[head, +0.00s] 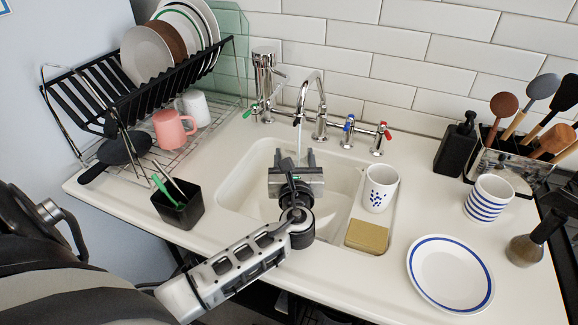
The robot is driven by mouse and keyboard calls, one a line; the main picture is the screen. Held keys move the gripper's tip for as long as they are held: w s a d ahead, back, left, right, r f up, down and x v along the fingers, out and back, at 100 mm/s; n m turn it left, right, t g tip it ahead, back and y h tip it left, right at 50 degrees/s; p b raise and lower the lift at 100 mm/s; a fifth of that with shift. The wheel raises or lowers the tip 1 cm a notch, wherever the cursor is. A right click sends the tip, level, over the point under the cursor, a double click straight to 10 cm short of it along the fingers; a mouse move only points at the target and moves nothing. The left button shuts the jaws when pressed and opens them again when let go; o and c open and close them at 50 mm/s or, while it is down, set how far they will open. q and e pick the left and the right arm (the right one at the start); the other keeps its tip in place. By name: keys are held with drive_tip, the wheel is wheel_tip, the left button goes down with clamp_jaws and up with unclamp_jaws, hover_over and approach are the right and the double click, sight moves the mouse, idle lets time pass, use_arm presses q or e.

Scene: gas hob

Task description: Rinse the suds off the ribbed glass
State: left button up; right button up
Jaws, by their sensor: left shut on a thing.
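My left gripper (294,165) is over the sink basin (240,178), under the spout of the tap (312,85). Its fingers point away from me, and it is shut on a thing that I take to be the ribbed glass. The hand hides most of that thing, and I cannot make out its ribs or any suds. A thin stream of water (298,142) falls from the spout to between the fingers. My right gripper is not in view.
A spotted white cup (380,188) and a tan sponge (367,237) stand right of the basin. A blue-rimmed plate (450,274) and striped cup (489,198) are farther right. A black holder (178,212) and dish rack (150,100) with pink mug (172,129) are left.

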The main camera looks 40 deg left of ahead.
use_arm(q)
drive_tip(key=p+v, duration=0.2)
drive_tip(key=v, duration=0.5)
drive_tip(key=shift+s, duration=0.3)
drive_tip(key=shift+r, duration=0.1)
idle(1.1)
drive_tip(key=s+d+r+p, duration=0.3)
drive_tip(key=s+r+p, duration=0.1)
drive_tip(key=p, duration=0.1)
idle(0.4)
idle(0.3)
